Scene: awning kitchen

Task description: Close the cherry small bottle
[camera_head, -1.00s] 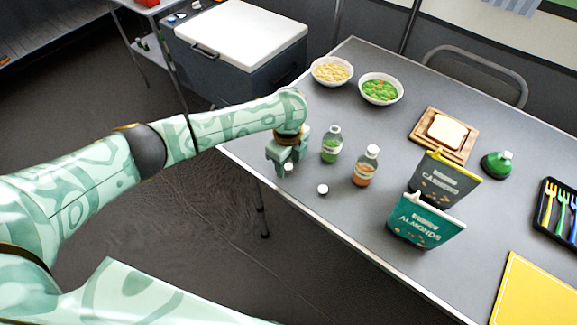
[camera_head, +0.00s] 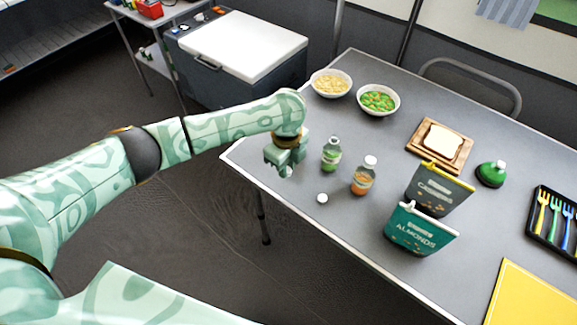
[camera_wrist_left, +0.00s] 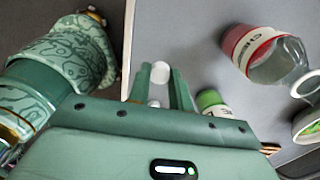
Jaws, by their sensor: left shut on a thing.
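The cherry small bottle, clear with a red and white label, stands upright on the table, showing reddish-orange (camera_head: 362,182) in the head view. I take it to be the red-labelled bottle (camera_wrist_left: 262,52) in the left wrist view. Another white cap (camera_head: 322,198) lies on the table in front of the bottles. My right gripper is out of view.
A green bottle (camera_head: 331,156) stands between my left gripper and the cherry bottle. Almonds (camera_head: 418,232) and cashews (camera_head: 437,193) bags stand to the right. Two bowls (camera_head: 331,82) (camera_head: 378,100) sit behind. The table's front edge is close to the gripper.

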